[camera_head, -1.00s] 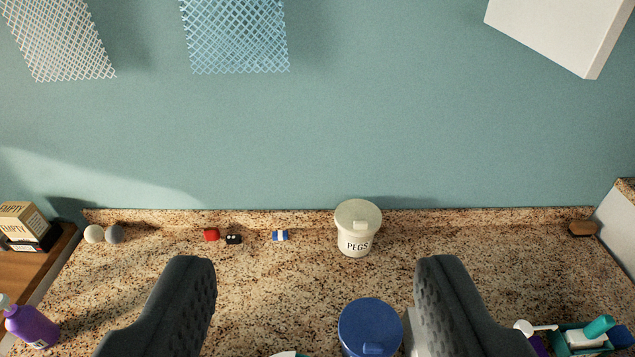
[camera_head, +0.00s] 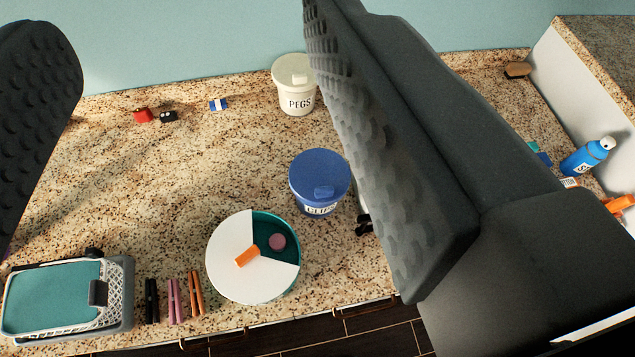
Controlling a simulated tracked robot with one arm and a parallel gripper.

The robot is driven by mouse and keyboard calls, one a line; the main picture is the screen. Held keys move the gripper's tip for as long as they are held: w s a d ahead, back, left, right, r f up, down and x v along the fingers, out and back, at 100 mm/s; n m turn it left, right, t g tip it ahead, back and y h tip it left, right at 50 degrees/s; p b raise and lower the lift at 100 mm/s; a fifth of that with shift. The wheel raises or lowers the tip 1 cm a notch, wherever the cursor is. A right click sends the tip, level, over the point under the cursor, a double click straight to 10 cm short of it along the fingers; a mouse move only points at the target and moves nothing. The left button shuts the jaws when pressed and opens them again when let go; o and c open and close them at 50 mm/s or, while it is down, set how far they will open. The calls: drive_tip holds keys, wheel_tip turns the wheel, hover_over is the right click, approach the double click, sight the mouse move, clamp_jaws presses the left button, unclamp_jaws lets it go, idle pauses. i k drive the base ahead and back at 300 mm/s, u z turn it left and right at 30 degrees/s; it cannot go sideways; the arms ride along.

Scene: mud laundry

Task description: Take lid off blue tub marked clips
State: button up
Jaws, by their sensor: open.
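The blue tub (camera_head: 318,206) marked CLIPS stands upright on the speckled counter, right of the middle of the view. Its blue lid (camera_head: 319,174) is on it, with a small raised tab at the front. My gripper (camera_head: 190,110) is open and empty, its two dark fingers spread wide at the left and right of the picture. The tub shows between the fingers, closer to the right one. I cannot tell how high the fingers are above it.
A cream PEGS tub (camera_head: 296,90) stands behind. A round white-and-teal container (camera_head: 236,282) is in front, with pegs (camera_head: 174,300) and a teal-topped basket (camera_head: 55,300) to its left. Something dark is partly hidden beside the blue tub. The counter at centre left is clear.

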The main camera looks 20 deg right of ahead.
sight(319, 177)
drive_tip(key=z, duration=1.5)
drive_tip(key=k, duration=0.8)
drive_tip(key=u, duration=1.15)
drive_tip(key=i, duration=1)
